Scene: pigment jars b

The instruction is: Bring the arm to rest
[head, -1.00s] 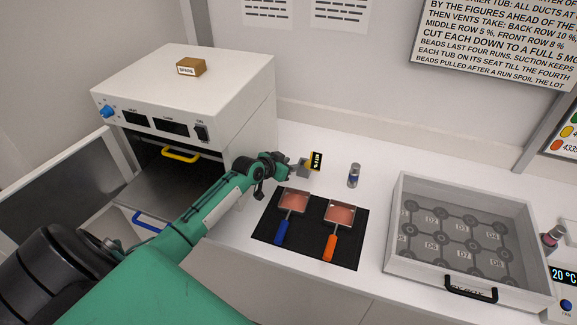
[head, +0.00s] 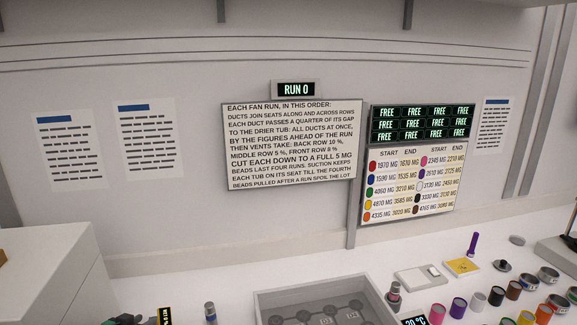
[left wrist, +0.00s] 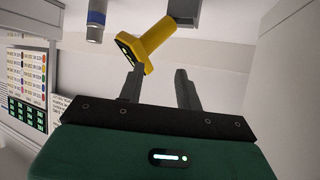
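My left gripper (left wrist: 159,85) shows in the left wrist view with its two dark fingers apart and nothing between them. A yellow piece (left wrist: 150,40) with a dark face is just beyond the fingertips; whether a finger touches it I cannot tell. In the head view only a dark bit of my left arm shows at the bottom edge, beside a black and yellow "NET" display (head: 165,315). My right gripper is in neither view.
A small capped vial (head: 210,312) stands right of the display, and a grey tub (head: 262,303) stands further right. Several pigment jars (head: 458,307) fill the bench's right side. A white cabinet (head: 60,270) stands at left. Wall boards (head: 293,145) are behind.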

